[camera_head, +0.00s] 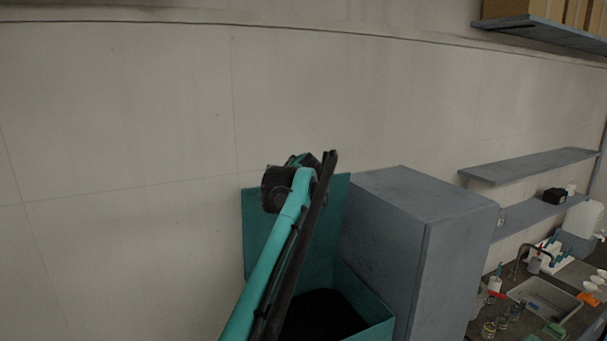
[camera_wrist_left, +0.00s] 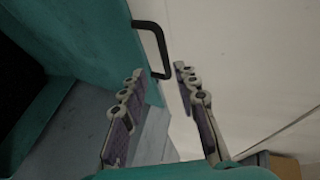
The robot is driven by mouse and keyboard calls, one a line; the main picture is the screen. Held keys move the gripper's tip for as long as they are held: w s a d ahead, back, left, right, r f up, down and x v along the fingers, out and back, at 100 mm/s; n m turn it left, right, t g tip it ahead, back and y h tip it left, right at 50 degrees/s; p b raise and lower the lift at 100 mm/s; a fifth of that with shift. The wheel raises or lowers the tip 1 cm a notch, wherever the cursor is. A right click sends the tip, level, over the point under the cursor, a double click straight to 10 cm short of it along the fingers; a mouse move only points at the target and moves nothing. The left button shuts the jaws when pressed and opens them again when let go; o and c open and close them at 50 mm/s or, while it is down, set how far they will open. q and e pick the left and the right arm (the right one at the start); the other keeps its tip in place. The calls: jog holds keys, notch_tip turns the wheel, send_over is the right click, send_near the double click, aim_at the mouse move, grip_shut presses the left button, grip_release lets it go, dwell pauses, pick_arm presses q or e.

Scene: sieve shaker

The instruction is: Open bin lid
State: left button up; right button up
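The teal bin (camera_head: 362,288) stands at the lower middle of the head view, its dark inside showing. Its teal lid (camera_head: 257,225) stands upright at the back of the bin, near the wall. My left arm crosses in front of the bin and hides part of both. In the left wrist view, the lid (camera_wrist_left: 108,38) carries a black handle (camera_wrist_left: 158,38) along its edge. My left gripper (camera_wrist_left: 160,72) is open, its fingers apart. The handle's lower end lies near the gap between the fingertips; I cannot tell whether they touch. My right gripper is not in view.
A tall grey cabinet (camera_head: 385,240) stands right beside the bin. Shelves (camera_head: 530,165) hang on the wall to the right, above a counter with a sink (camera_head: 545,298) and glassware. The pale wall (camera_head: 120,120) behind the bin is bare.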

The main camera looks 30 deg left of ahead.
pick_arm(q)
jog(key=v, duration=0.6)
jog(key=shift+s+d+r, duration=0.1)
jog(key=s+d+f+n+g+h, duration=0.2)
jog(key=s+d+f+n, duration=0.3)
jog(key=s+f, duration=0.7)
jog(key=s+d+f+n+g+h, duration=0.2)
jog(key=s+d+f, duration=0.5)
jog(key=s+f, duration=0.5)
jog(key=s+d+f+n+g+h, duration=0.3)
jog(key=s+d+f, duration=0.45)
jog(key=f, duration=0.75)
notch_tip(320, 180, down, 43)
jog(key=s+a+t+b, duration=0.1)
jog(key=s+b, duration=0.1)
jog(key=b, duration=4)
jog(key=shift+s+n, duration=0.3)
jog(key=shift+n, duration=0.1)
